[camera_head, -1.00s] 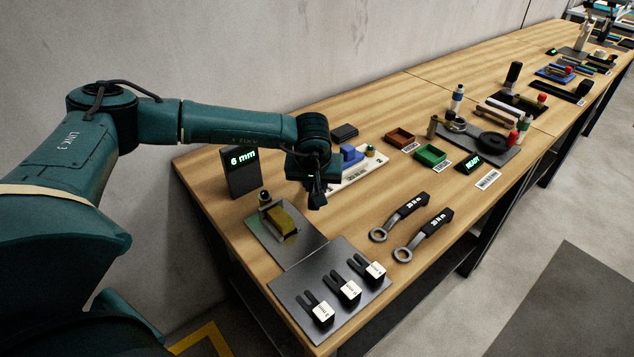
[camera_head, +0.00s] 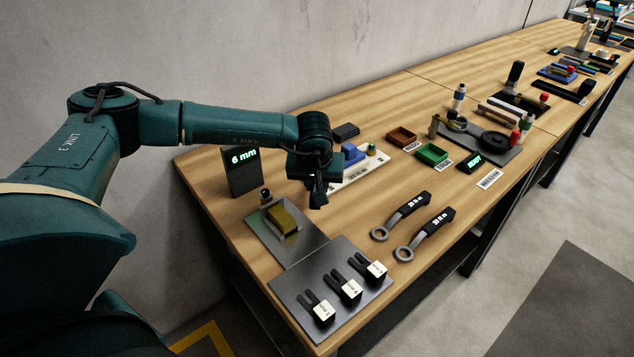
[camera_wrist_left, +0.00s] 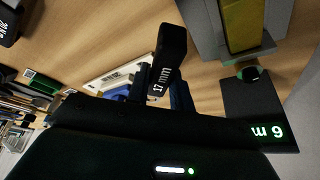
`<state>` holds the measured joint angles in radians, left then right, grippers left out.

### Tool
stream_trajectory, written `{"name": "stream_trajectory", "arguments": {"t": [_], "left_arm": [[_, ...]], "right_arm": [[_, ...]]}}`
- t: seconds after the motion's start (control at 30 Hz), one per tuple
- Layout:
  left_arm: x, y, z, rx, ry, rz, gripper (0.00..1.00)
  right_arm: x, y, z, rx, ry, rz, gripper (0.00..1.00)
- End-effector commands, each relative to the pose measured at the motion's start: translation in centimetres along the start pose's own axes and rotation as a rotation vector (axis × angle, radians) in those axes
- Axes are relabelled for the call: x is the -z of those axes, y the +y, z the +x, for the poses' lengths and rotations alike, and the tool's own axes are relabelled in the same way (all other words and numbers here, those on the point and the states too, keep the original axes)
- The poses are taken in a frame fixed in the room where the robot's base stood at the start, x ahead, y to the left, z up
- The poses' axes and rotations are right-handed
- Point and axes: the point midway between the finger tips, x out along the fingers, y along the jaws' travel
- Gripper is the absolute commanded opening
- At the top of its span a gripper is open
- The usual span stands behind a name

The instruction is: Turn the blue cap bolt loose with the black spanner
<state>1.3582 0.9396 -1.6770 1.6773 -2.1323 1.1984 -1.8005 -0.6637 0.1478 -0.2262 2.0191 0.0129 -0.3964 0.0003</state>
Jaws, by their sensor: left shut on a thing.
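My left gripper (camera_head: 318,196) is above the table near its left end. It is shut on a black spanner handle marked 17 mm, which shows in the left wrist view (camera_wrist_left: 166,62). The spanner's working end cannot be made out. A blue block (camera_head: 351,155) sits on a white labelled board (camera_head: 362,172) behind the gripper; which part is the blue cap bolt is too small to tell. Two ring spanners with black handles, a left one (camera_head: 402,212) and a right one (camera_head: 427,232), lie on the table apart from the gripper. My right gripper is out of view.
A grey plate (camera_head: 262,233) with a yellow block (camera_head: 285,222) lies beside a 6 mm display (camera_head: 242,172). A front plate (camera_head: 288,290) carries three black tagged pieces. Brown (camera_head: 402,137) and green (camera_head: 431,154) trays stand farther back. Bare wood lies around the two spanners.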

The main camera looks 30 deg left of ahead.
Motion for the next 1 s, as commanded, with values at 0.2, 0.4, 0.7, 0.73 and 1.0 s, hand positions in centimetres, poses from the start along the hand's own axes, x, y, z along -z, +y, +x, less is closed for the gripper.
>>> {"name": "stream_trajectory", "arguments": {"t": [0.2,0.4,0.7,0.73,1.0], "left_arm": [[-0.31,0.02,0.75,0.000,0.000,0.000,0.00],[-0.44,0.03,1.06,0.000,0.000,0.000,0.00],[-0.41,0.03,1.01,0.000,0.000,0.000,0.00],[-0.41,0.03,1.00,0.000,0.000,0.000,0.00],[-0.41,0.05,0.99,0.000,0.000,0.000,0.00]], "right_arm": [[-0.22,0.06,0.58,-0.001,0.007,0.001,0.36],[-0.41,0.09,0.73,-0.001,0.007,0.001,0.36],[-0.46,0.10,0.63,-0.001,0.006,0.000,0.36],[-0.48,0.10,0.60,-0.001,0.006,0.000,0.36],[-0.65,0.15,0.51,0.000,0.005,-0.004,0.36]]}}
